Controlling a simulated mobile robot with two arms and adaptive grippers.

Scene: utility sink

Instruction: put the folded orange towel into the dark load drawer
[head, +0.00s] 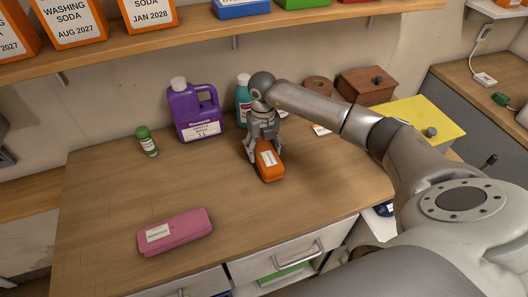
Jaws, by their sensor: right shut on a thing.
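The orange towel (269,164), a small folded block with a white label, is at the middle of the wooden counter. My right gripper (262,150) points down and is shut on its far end. The near end sticks out toward the front. I cannot tell whether the towel still touches the counter. No dark load drawer can be clearly made out; my right arm hides much of the right side. My left gripper is not in view.
A pink folded bundle (175,232) lies front left. White drawers (277,262) are below the front edge. The counter's left and middle are mostly clear.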

